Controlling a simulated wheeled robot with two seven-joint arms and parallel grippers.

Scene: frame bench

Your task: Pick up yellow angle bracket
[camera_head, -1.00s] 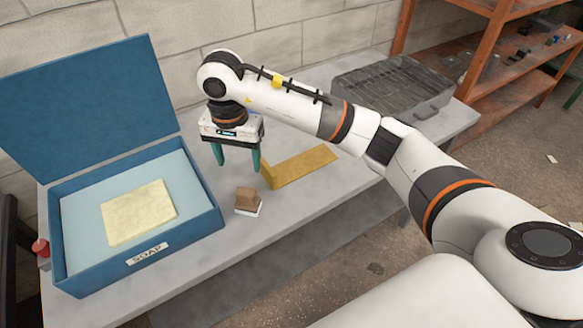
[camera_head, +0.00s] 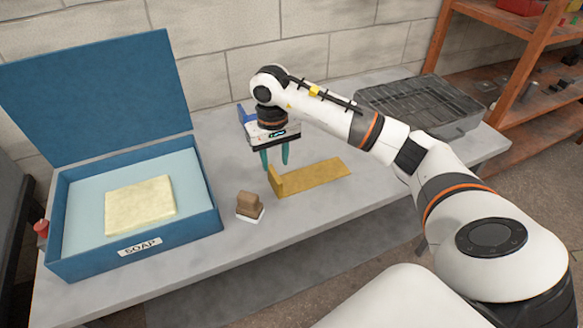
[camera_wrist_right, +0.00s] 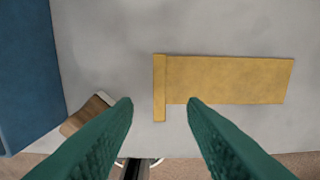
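The yellow angle bracket (camera_head: 316,174) lies on the grey table, its long flat leg pointing right and its short upright leg at the left end. In the right wrist view the bracket (camera_wrist_right: 226,80) lies ahead of the fingertips, with its upright leg between their lines. My right gripper (camera_head: 276,164) is open and empty, its green fingers pointing down above and just behind the bracket's left end. In the right wrist view the two fingers (camera_wrist_right: 160,102) stand wide apart. My left gripper is not in view.
A blue open box (camera_head: 140,247) labelled SOAP holds a pale yellow block (camera_head: 140,205) at the left. A small brown block on a white base (camera_head: 248,206) stands near the bracket. A wire-topped grey tray (camera_head: 425,105) is at the back right, before an orange shelf (camera_head: 497,100).

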